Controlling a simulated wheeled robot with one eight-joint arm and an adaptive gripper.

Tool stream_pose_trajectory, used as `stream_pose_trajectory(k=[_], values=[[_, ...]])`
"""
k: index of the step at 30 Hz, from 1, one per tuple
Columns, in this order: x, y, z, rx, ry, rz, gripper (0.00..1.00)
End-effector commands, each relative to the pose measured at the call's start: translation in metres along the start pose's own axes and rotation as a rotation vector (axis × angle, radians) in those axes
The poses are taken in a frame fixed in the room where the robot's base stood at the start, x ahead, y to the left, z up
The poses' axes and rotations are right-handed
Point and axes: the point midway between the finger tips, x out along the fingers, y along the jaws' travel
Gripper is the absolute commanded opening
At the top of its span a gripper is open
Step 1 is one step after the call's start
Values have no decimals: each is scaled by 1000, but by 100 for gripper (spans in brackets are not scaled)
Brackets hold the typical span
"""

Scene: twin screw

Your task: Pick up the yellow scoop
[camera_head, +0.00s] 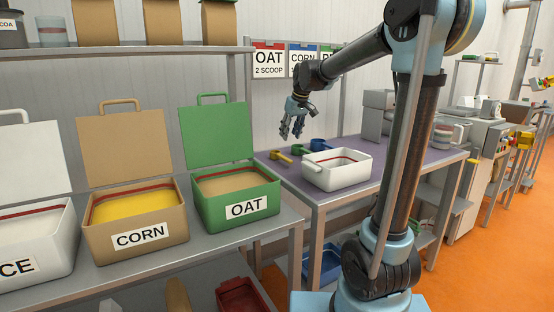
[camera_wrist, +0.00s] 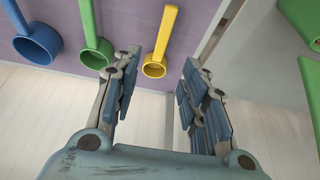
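The yellow scoop (camera_head: 281,156) lies on the purple table top at its left end in the head view. In the wrist view the yellow scoop (camera_wrist: 155,68) has its round cup near the table edge and its handle pointing up the picture. My gripper (camera_head: 291,134) hangs above the table, over the scoops. In the wrist view my gripper (camera_wrist: 158,85) is open and empty, with the yellow cup showing between and beyond its fingertips. It is apart from the scoop.
A green scoop (camera_wrist: 95,52) and a blue scoop (camera_wrist: 38,43) lie beside the yellow one. A white bin (camera_head: 337,172) stands on the purple table (camera_head: 410,160) in front of the scoops. The green OAT box (camera_head: 212,207), with its lid up, stands left of the table.

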Motion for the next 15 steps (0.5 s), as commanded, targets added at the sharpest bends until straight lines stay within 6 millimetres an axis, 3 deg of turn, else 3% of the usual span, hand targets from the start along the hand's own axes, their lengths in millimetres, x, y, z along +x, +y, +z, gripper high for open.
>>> stream_pose_trajectory(k=[9, 15], values=[[55, 4, 2, 5, 0, 2, 40], [74, 4, 2, 5, 0, 3, 40]])
